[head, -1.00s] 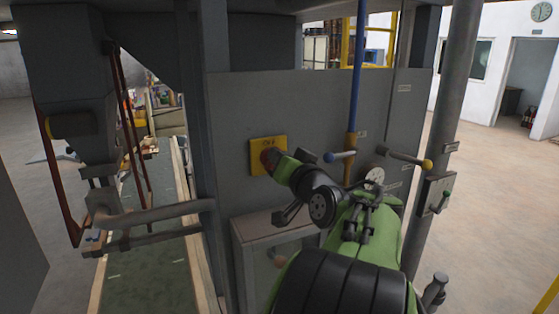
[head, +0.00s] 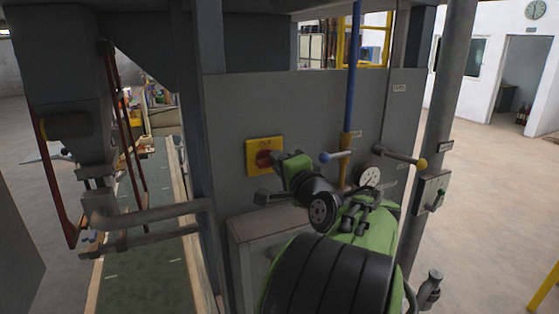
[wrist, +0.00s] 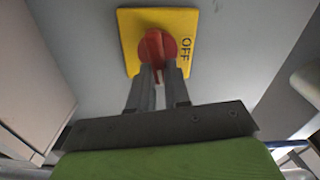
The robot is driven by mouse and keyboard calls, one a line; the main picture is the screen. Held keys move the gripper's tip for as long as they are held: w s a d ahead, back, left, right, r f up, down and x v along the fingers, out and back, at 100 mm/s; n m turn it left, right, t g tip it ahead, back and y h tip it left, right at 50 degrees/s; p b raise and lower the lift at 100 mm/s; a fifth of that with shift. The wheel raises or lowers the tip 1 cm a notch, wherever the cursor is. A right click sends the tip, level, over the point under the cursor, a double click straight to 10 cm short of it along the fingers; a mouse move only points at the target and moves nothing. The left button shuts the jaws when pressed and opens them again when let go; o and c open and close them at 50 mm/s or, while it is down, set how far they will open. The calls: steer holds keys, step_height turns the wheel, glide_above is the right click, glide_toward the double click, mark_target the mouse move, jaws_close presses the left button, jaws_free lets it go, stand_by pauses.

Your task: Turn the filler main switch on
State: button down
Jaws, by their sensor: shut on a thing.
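The main switch is a red rotary knob (head: 265,158) on a square yellow plate (head: 252,146) on the grey panel. In the wrist view the knob (wrist: 157,46) has its handle running up and down the picture. The printed word OFF is on the plate's right side there, turned sideways. My gripper (head: 277,160) reaches the knob from the right in the head view. In the wrist view its two grey fingers (wrist: 162,74) sit one on each side of the handle's lower end, shut on it. The fingertips' contact is partly hidden.
A blue-tipped lever (head: 336,156), a round gauge (head: 370,176) and a yellow-tipped lever (head: 405,158) are right of the switch. A grey box (head: 262,226) juts out below it. A vertical pipe (head: 443,120) stands farther right. Open floor lies beyond.

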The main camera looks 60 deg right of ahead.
steer(key=shift+f+m, duration=0.2)
steer(key=shift+m, duration=0.8)
steer(key=c, duration=1.1)
jaws_free()
steer(key=shift+s, duration=0.1)
steer(key=b+v, duration=0.2)
steer(key=v, duration=1.3)
steer(key=shift+s+a+b, duration=0.2)
steer(key=shift+s+b, duration=0.05)
steer(key=shift+b, duration=0.1)
steer(key=shift+w, duration=0.1)
